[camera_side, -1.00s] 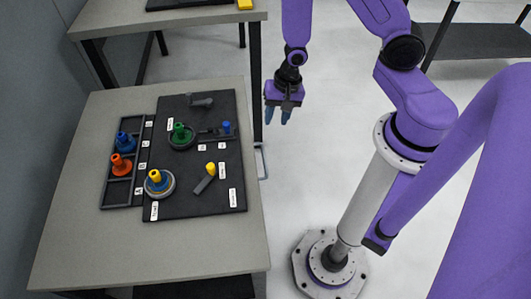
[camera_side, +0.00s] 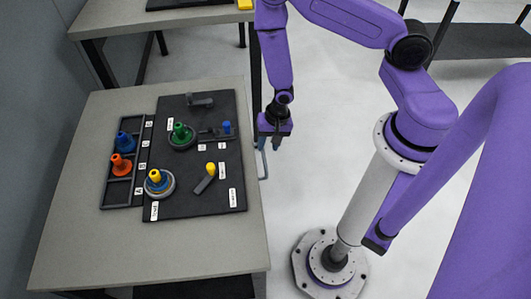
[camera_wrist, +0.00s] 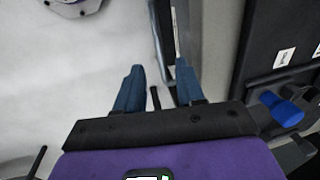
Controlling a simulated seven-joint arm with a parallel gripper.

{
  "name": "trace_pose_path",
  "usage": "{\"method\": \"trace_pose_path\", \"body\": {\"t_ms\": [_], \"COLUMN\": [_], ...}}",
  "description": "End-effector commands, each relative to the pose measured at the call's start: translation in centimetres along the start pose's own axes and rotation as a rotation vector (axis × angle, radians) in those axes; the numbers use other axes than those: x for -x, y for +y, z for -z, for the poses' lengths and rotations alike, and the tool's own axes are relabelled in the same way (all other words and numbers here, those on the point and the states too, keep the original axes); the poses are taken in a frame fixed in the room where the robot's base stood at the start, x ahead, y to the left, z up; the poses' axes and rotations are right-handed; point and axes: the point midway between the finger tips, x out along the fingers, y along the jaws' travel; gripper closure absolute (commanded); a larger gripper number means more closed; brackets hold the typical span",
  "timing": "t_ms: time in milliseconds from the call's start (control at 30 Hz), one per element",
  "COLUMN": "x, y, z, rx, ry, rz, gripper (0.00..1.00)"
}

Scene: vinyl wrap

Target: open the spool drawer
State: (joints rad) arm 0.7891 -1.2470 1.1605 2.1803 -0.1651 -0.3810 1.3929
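My gripper (camera_side: 270,144) hangs beside the right edge of the table, fingers pointing down, with nothing between them. In the wrist view its two blue fingers (camera_wrist: 158,90) stand apart. A thin grey bar like a handle (camera_side: 265,170) sticks out at the table's right side, just below and partly behind the fingers. In the wrist view a narrow bar along the table edge (camera_wrist: 156,38) lies beyond the fingertips. I cannot tell from these frames whether this bar belongs to the spool drawer. No drawer front shows clearly, and I cannot see contact.
The grey table (camera_side: 90,255) carries a black board (camera_side: 215,110) with green, yellow and blue pegs and a blue knob (camera_wrist: 283,108). A dark rack (camera_side: 122,192) holds blue and orange spools.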

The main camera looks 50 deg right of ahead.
Motion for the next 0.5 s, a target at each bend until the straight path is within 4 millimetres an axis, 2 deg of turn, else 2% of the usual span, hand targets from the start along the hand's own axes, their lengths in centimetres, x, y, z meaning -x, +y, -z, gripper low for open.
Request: {"method": "trace_pose_path", "body": {"t_ms": [200,500], "x": [-3.1,-5.3], "y": [0.1,0.0], "z": [0.0,0.0], "rx": [0.001,0.0], "ry": [-0.001,0.0], "rz": [-0.002,-0.001], "gripper": [0.62,0.62]}}
